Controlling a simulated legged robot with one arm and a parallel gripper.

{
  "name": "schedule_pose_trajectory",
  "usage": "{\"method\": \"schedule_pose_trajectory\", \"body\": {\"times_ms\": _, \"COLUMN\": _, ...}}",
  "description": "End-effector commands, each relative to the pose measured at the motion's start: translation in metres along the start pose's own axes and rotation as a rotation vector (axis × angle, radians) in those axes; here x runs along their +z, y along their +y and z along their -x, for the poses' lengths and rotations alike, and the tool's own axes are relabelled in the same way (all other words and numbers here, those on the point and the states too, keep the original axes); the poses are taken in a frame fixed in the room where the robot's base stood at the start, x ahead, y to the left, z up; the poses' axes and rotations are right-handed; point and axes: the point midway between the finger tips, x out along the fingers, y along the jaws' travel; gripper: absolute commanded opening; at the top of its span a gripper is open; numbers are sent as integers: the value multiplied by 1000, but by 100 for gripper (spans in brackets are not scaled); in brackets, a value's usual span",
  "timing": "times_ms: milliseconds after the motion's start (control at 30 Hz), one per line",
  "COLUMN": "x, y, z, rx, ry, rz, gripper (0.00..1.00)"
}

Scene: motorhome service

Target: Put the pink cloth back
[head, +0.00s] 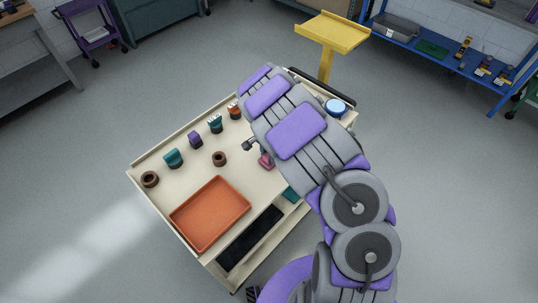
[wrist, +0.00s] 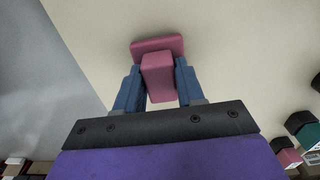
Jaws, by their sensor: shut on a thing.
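The pink cloth (wrist: 158,78) shows in the wrist view as a block-like pink piece with a wider flat end, between the two blue fingers. My gripper (wrist: 160,88) is shut on it, over a pale cream surface. In the head view a small part of the pink cloth (head: 266,161) shows beside my arm, above the cream cart top (head: 190,185). My arm hides most of the gripper there. I cannot tell whether the cloth touches the cart top.
An orange tray (head: 211,213) sits at the cart's front. Several small teal, purple and orange items, such as the teal one (head: 173,158), line its left side, with brown rings (head: 219,158) nearby. A blue-and-white round item (head: 337,106) is at the far right corner. A yellow stand (head: 331,33) is behind.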

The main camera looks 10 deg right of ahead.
Motion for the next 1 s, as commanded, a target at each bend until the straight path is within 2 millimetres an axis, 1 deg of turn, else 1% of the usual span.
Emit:
{"method": "schedule_pose_trajectory", "body": {"times_ms": 33, "x": 0, "y": 0, "z": -6, "rx": 1, "ry": -1, "rz": 1, "gripper": 14}}
{"method": "schedule_pose_trajectory", "body": {"times_ms": 67, "x": 0, "y": 0, "z": -6, "rx": 0, "ry": -1, "rz": 1, "gripper": 10}}
{"method": "schedule_pose_trajectory", "body": {"times_ms": 233, "x": 0, "y": 0, "z": -6, "rx": 0, "ry": -1, "rz": 0, "gripper": 10}}
{"method": "schedule_pose_trajectory", "body": {"times_ms": 267, "x": 0, "y": 0, "z": -6, "rx": 0, "ry": -1, "rz": 0, "gripper": 41}}
{"method": "schedule_pose_trajectory", "body": {"times_ms": 500, "x": 0, "y": 0, "z": -5, "rx": -1, "ry": 0, "rz": 0, "gripper": 64}}
{"method": "schedule_pose_trajectory", "body": {"times_ms": 700, "x": 0, "y": 0, "z": -5, "rx": -1, "ry": 0, "rz": 0, "gripper": 64}}
{"method": "schedule_pose_trajectory", "body": {"times_ms": 800, "x": 0, "y": 0, "z": -1, "rx": -2, "ry": 1, "rz": 0, "gripper": 64}}
{"method": "schedule_pose_trajectory", "body": {"times_ms": 867, "x": 0, "y": -1, "z": 4, "rx": -3, "ry": 2, "rz": 0, "gripper": 64}}
{"method": "schedule_pose_trajectory", "body": {"times_ms": 1000, "x": -1, "y": -1, "z": 27, "rx": -7, "ry": 4, "rz": -2, "gripper": 64}}
